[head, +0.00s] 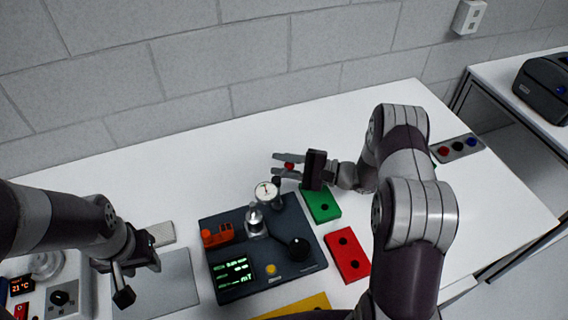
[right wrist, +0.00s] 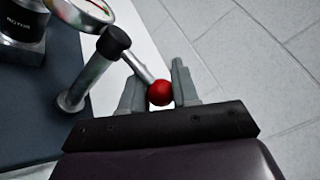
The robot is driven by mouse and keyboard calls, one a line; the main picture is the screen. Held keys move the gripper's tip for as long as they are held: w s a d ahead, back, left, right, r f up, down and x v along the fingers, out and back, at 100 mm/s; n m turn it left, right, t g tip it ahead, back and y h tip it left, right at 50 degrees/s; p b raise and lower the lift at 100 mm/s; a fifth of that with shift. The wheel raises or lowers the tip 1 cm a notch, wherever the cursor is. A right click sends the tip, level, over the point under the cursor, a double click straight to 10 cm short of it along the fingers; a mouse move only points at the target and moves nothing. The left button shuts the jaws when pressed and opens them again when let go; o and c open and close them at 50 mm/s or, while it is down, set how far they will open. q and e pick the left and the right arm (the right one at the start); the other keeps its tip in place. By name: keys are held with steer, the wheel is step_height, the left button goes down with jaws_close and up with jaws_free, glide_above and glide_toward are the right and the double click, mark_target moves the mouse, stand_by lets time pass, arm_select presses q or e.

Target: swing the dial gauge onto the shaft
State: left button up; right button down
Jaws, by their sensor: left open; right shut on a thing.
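The dial gauge (head: 266,192) has a round white face and stands at the back of the dark test unit (head: 225,274). Part of its face shows in the right wrist view (right wrist: 92,8). A metal arm with a red ball knob (right wrist: 160,92) runs from the black-capped post (right wrist: 112,42). My right gripper (right wrist: 162,88) is shut on the red knob, with a finger on each side. The metal shaft (head: 255,222) rises from the unit in front of the gauge; its motor body (right wrist: 22,25) shows at the upper left. My left gripper (head: 136,280) is open and empty, left of the unit.
Green (head: 321,204), red (head: 347,255) and yellow (head: 300,306) blocks with holes lie around the unit's right and front. An orange part (head: 217,235) and a black knob (head: 299,247) sit on the unit. A grey mat (head: 165,285) lies to the left. The back of the table is clear.

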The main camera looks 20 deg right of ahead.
steer(key=shift+w+r, duration=0.15)
steer(key=shift+r, duration=0.25)
steer(key=c, duration=1.1)
jaws_free()
steer(key=shift+o, duration=1.1)
steer(key=shift+a+f, duration=0.1)
steer(key=shift+a, duration=0.1)
steer(key=b+v, duration=0.3)
steer(key=v, duration=0.9)
steer(key=shift+s+d, duration=0.25)
steer(key=shift+d, duration=0.1)
